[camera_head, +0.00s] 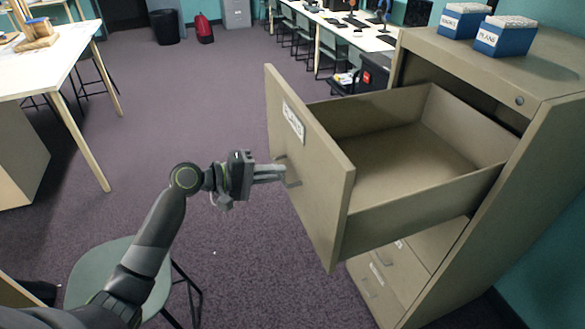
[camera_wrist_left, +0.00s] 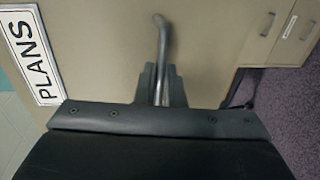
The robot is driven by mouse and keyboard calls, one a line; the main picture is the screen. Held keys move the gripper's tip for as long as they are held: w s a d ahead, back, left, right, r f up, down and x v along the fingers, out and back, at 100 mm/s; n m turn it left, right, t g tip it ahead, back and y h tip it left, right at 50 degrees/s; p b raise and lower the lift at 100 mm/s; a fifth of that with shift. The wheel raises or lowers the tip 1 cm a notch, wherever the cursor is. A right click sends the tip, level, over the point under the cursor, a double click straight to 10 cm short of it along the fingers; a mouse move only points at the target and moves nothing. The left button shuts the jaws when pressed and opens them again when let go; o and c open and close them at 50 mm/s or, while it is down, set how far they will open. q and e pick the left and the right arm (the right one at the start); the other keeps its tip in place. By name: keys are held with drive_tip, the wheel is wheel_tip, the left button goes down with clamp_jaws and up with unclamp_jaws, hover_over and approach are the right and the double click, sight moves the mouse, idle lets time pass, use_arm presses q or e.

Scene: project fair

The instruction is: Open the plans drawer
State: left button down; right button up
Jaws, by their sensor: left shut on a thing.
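The plans drawer (camera_head: 305,150) is the top drawer of a tan cabinet (camera_head: 545,125). It stands pulled far out, and its inside looks empty. Its front carries a white label, which reads PLANS in the left wrist view (camera_wrist_left: 30,57). My left gripper (camera_head: 278,172) is shut on the metal bar handle (camera_head: 292,175) of this drawer. The handle also shows between the fingers in the left wrist view (camera_wrist_left: 161,50). My right gripper is not in view.
Lower drawers (camera_head: 380,280) of the cabinet are closed. Two blue boxes (camera_head: 505,37) stand on the cabinet top. A green-grey chair (camera_head: 120,275) is below my left arm. A white table (camera_head: 50,62) stands at the left. The carpet between is clear.

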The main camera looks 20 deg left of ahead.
use_arm(q)
drive_tip(key=v, duration=0.3)
drive_tip(key=shift+f, duration=0.35)
drive_tip(key=c, duration=1.5)
unclamp_jaws()
drive_tip(key=shift+c, duration=0.2)
